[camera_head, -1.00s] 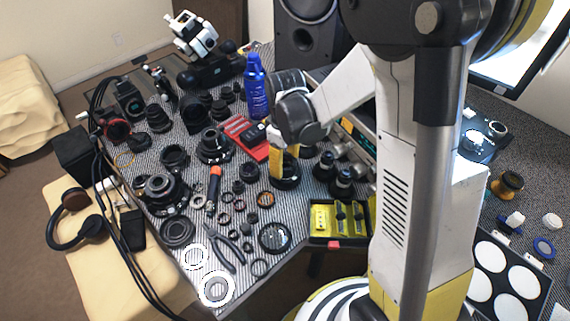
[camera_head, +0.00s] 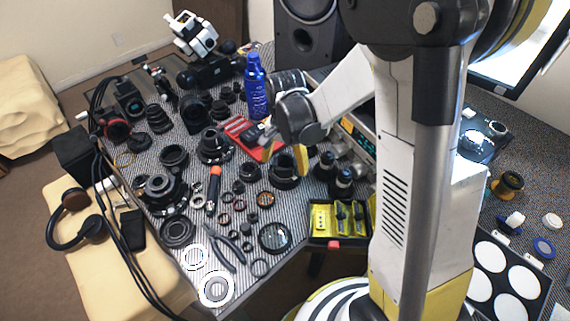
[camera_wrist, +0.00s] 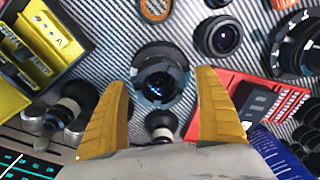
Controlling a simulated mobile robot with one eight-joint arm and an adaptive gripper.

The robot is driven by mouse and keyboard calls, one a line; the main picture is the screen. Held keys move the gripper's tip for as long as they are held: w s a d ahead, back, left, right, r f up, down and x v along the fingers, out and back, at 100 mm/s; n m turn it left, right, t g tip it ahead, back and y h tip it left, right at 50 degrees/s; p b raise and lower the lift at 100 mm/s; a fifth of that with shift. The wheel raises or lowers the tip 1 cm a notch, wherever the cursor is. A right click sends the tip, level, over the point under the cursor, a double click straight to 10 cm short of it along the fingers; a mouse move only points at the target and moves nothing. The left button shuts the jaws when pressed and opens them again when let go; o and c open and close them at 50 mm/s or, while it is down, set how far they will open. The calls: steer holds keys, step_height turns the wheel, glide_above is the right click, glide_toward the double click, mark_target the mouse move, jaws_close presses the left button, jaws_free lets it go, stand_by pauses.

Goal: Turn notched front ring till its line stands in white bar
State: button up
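A dark round lens (camera_wrist: 158,82) with a grey notched ring (camera_wrist: 140,96) around its front stands on the striped mat. In the wrist view it lies between the two yellow fingers of my gripper (camera_wrist: 162,80). The fingers are spread wide, and a strip of mat shows between each finger and the ring. In the head view my gripper (camera_head: 286,160) is over the same lens (camera_head: 283,176), with one finger on each side. I cannot make out the ring's line or a white bar.
A red tray (camera_wrist: 240,98) and a blue spray can (camera_head: 256,88) stand close to the gripper. Small lenses (camera_wrist: 75,105) and a yellow-lined case (camera_wrist: 35,45) are on the other side. Several rings and lenses crowd the striped mat (camera_head: 220,262).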

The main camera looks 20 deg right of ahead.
step_height(320, 180, up, 12)
stand_by(0.7)
